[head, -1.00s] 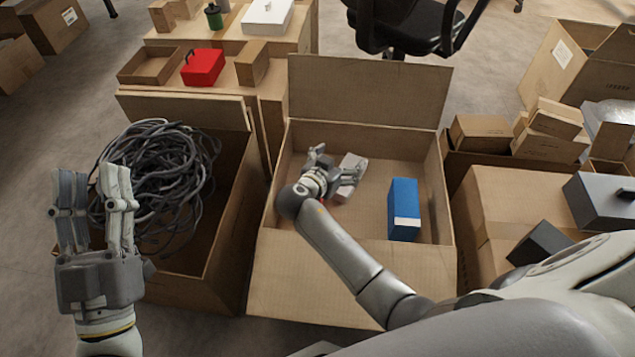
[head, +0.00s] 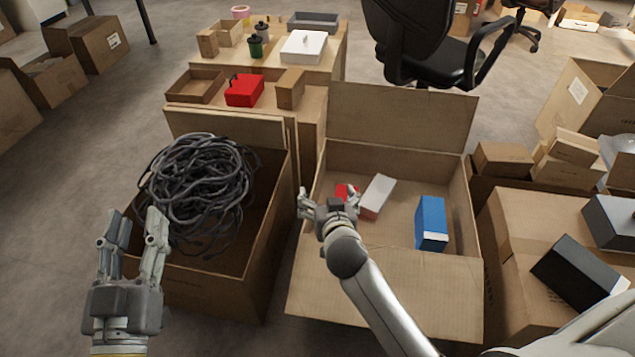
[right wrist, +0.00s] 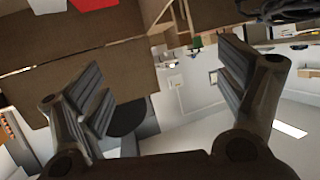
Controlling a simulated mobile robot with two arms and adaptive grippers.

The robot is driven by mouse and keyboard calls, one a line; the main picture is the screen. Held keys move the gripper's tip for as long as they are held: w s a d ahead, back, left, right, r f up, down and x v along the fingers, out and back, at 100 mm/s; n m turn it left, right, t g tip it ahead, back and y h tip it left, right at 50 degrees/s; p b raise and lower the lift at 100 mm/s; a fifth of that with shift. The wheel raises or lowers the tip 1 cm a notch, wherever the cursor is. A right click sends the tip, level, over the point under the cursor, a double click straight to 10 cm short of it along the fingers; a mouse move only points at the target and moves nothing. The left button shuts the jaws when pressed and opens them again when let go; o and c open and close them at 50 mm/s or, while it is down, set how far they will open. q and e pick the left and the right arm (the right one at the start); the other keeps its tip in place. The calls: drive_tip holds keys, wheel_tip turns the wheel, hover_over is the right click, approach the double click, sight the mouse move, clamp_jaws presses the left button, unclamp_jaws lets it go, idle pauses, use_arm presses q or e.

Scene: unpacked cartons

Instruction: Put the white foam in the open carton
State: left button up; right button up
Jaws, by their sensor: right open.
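The open carton (head: 400,275) stands in the middle of the head view with its flaps folded out. A white block (head: 378,195), which looks like the foam, lies tilted on the carton's floor beside a small red item (head: 345,191) and a blue box (head: 430,222). My right gripper (head: 328,198) is open and empty at the carton's left side, apart from the white block. In the right wrist view, its spread fingers (right wrist: 165,85) have nothing between them. My left gripper (head: 134,232) is open and empty in front of the cable carton.
A carton of tangled grey cables (head: 270,250) stands just left of the open carton. Cartons and dark boxes (head: 578,272) crowd the right side. Behind are a table with a red case (head: 244,91) and white case (head: 303,47), and an office chair (head: 425,40).

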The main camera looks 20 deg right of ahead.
drive_tip(key=s+a+r+n+t+y, duration=0.3)
drive_tip(key=s+r, duration=0.3)
drive_tip(key=r, duration=0.4)
drive_tip(key=s+a+r+n+t+y, duration=0.3)
drive_tip(key=s+r, duration=0.4)
drive_tip(key=r, duration=0.4)
drive_tip(key=shift+a+t+y, duration=0.4)
drive_tip(key=shift+a+y, duration=0.5)
drive_tip(key=shift+a, duration=0.1)
drive_tip(key=shift+f, duration=0.1)
